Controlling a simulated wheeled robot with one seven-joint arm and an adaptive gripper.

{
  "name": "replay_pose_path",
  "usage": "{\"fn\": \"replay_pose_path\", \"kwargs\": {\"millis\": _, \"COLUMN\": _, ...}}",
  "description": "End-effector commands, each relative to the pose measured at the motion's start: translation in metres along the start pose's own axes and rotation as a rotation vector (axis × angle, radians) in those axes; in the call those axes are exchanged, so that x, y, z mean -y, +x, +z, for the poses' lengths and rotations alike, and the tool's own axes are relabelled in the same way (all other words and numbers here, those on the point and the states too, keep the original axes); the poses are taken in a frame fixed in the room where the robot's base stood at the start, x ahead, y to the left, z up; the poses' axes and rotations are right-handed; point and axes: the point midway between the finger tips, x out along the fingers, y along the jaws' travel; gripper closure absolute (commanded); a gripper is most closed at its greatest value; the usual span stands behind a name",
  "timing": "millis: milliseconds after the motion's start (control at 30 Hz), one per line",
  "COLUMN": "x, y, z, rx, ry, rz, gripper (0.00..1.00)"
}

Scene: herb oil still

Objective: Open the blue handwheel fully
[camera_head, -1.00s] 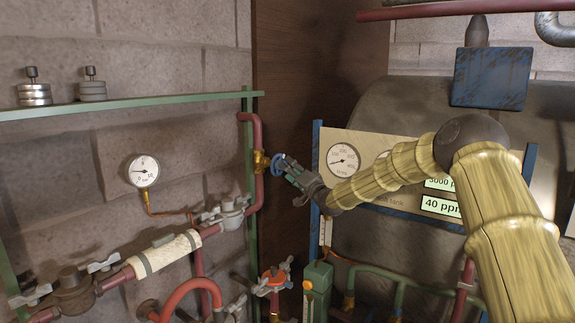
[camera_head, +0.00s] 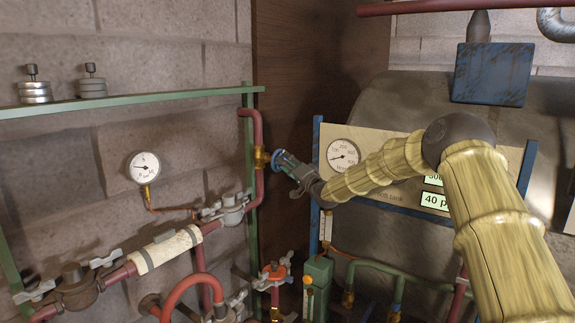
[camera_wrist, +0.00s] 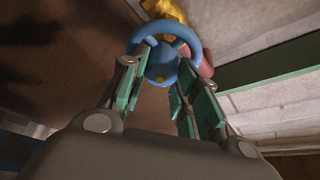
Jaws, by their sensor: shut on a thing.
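The blue handwheel (camera_head: 277,158) sits on a brass valve (camera_head: 261,158) on the red vertical pipe, left of the dark brown panel. My gripper (camera_head: 288,167) reaches it from the right. In the wrist view the handwheel (camera_wrist: 166,48) is a blue ring with spokes and a hub, with the brass body (camera_wrist: 163,12) behind it. The green-padded fingers of my gripper (camera_wrist: 160,85) stand on either side of the wheel's lower part, shut on it. The exact contact at the fingertips is partly hidden.
A round gauge (camera_head: 144,167) hangs on the block wall to the left. A green shelf (camera_head: 130,100) carries metal weights. A panel with another gauge (camera_head: 342,154) stands behind my arm.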

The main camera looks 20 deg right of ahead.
Motion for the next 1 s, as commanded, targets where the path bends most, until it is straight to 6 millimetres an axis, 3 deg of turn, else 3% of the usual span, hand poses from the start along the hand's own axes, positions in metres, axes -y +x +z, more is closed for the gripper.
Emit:
{"fn": "replay_pose_path", "kwargs": {"millis": 367, "x": -0.0054, "y": -0.0014, "z": 0.0024, "rx": -0.001, "ry": -0.095, "rz": -0.039, "gripper": 0.93}}
{"fn": "replay_pose_path", "kwargs": {"millis": 1000, "x": -0.0079, "y": -0.0012, "z": 0.0031, "rx": 0.0, "ry": -0.569, "rz": -0.234, "gripper": 0.93}}
